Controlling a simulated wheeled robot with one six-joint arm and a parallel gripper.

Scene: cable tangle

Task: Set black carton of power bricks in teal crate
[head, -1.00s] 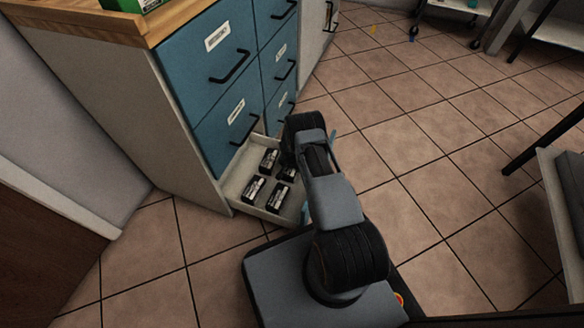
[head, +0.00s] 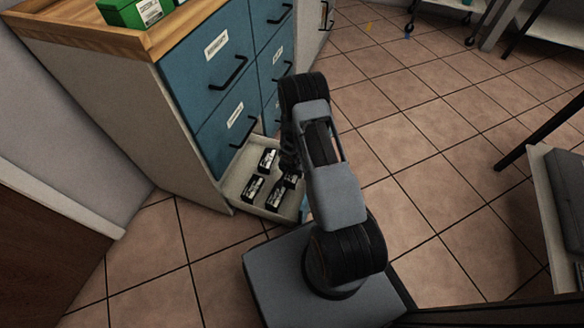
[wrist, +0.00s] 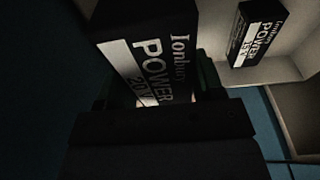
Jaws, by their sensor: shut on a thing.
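A black carton with a white label reading "POWER" (wrist: 140,35) fills the upper middle of the wrist view. My gripper (wrist: 152,88) is shut on it, with a finger on either side. In the head view my own arm mostly hides the gripper, beside the open drawer's right side. Several similar black cartons (head: 253,188) lie in that drawer; one also shows at the right of the wrist view (wrist: 258,32). I cannot tell which one in the head view is held. No teal crate is recognisable in either view.
The open bottom drawer (head: 231,195) belongs to a blue-fronted cabinet (head: 200,85). Green boxes (head: 130,12) stand on its wooden top. Tiled floor (head: 430,140) is clear to the right of my arm. A bench (head: 548,215) stands at the right edge.

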